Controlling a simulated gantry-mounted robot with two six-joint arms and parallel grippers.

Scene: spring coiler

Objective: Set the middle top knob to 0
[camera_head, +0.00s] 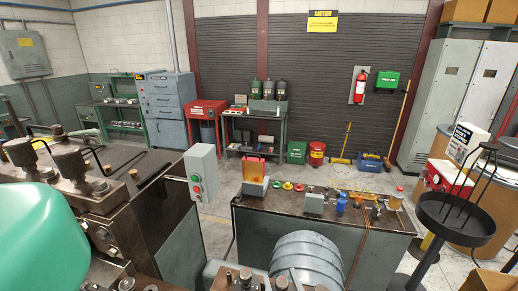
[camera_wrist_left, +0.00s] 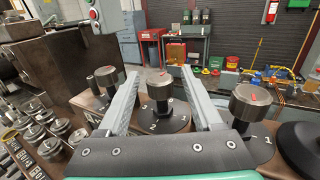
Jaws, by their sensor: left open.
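Three dark round knobs with metal tops stand in the left wrist view. The middle knob (camera_wrist_left: 160,84) has a red mark on top and stands upright over a round dark dial plate (camera_wrist_left: 176,118) with pale marks, too small to read surely. My left gripper (camera_wrist_left: 160,74) is open, with one grey finger on each side of this knob and visible gaps to both. The left knob (camera_wrist_left: 109,76) stands outside the left finger, and the right knob (camera_wrist_left: 250,100), also red-marked, outside the right finger. I cannot pick out these knobs surely in the head view. My right gripper is not in view.
A grey control box (camera_head: 201,172) with coloured buttons stands beyond the dark machine at left. A bench (camera_head: 300,222) with small coloured parts stands beyond. Several metal fittings (camera_wrist_left: 50,132) crowd the left of the wrist view. Open floor (camera_head: 215,235) lies between machine and bench.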

